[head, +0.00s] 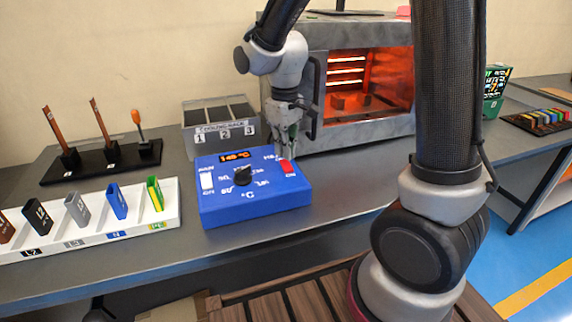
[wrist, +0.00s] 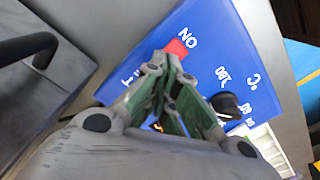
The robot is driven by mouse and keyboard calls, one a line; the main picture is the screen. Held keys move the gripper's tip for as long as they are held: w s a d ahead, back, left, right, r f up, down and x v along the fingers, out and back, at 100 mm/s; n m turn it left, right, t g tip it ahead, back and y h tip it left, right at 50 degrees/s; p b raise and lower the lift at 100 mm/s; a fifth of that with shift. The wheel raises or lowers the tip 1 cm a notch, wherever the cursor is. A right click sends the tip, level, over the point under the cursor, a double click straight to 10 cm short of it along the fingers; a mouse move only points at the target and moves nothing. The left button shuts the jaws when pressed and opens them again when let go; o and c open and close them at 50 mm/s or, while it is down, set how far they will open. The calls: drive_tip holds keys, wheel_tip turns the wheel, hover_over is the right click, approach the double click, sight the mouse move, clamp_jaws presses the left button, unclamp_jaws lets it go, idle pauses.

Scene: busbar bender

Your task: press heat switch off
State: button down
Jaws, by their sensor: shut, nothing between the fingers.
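The blue control box (head: 255,203) sits on the grey bench in front of the oven. Its heat switch (head: 287,166) is red, at the box's right side, with "ON" lettered beside it. The red switch also shows in the wrist view (wrist: 177,48), just beyond my fingertips. My gripper (head: 288,140) points down over the back right of the box, close to the switch. It is shut and empty, its green-padded fingers together in the wrist view (wrist: 163,75). Whether the fingertips touch the switch I cannot tell. The display (head: 236,156) is lit and reads about 145 °C.
The oven (head: 365,133) glows orange inside, right behind my gripper. A white tray (head: 100,240) with coloured pieces and a black stand (head: 100,163) with tools lie left. The box also has a black dial (head: 243,174) and a white switch (head: 207,181).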

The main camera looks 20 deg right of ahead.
sight(285, 161)
drive_tip(key=shift+f, duration=0.9)
idle(0.3)
drive_tip(key=shift+r, duration=3.5)
drive_tip(key=s+d+r+m+t, duration=0.2)
drive_tip(key=s+d+r+m, duration=0.1)
drive_tip(key=s+d, duration=0.4)
drive_tip(key=s+d+r+m+t, duration=0.2)
drive_tip(key=s+d+r, duration=0.4)
drive_tip(key=s, duration=0.6)
drive_tip(key=shift+d+r+m, duration=0.2)
drive_tip(key=shift+d+m, duration=0.3)
drive_tip(key=shift+d, duration=0.45)
